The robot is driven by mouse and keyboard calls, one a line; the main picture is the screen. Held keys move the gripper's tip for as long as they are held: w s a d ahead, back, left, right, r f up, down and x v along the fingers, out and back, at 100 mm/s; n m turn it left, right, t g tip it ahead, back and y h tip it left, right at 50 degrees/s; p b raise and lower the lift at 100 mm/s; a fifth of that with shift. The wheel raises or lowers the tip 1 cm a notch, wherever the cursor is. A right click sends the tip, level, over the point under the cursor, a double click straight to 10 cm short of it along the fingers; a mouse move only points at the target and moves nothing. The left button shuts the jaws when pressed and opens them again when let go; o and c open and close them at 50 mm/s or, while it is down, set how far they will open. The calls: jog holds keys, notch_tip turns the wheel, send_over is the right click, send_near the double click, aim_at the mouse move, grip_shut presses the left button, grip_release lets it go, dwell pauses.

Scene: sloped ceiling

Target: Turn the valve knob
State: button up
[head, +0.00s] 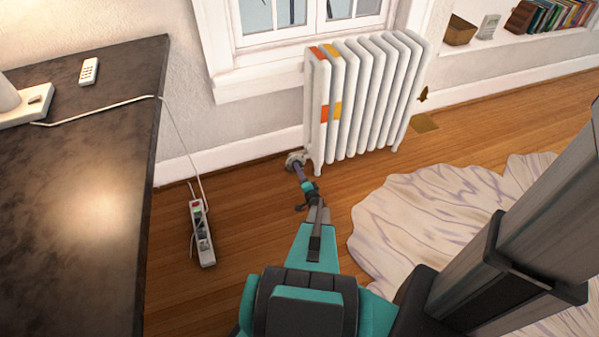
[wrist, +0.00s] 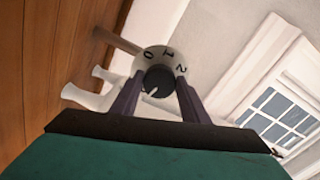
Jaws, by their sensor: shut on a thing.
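The valve knob (head: 294,158) is at the lower left foot of the white radiator (head: 366,95), low by the wall. In the wrist view the valve knob (wrist: 157,80) has a dark round face with a short pale mark and a pale dial behind it bearing 0, 1 and 2. My gripper (head: 299,168) reaches down to it from the front. In the wrist view my gripper (wrist: 159,83) has one purple finger on each side of the knob and is shut on it. The fingers hide part of the knob's sides.
A dark table (head: 90,140) stands on the left with a remote (head: 89,71) on it. A power strip (head: 202,232) and its cable lie on the floor left of my arm. A pale rug (head: 440,215) covers the floor to the right.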

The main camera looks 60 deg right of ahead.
jog(key=o, duration=1)
jog(key=shift+o, duration=0.2)
jog(key=b+v, duration=0.4)
jog(key=v, duration=0.9)
jog(key=shift+s+a, duration=0.25)
jog(key=shift+s, duration=0.05)
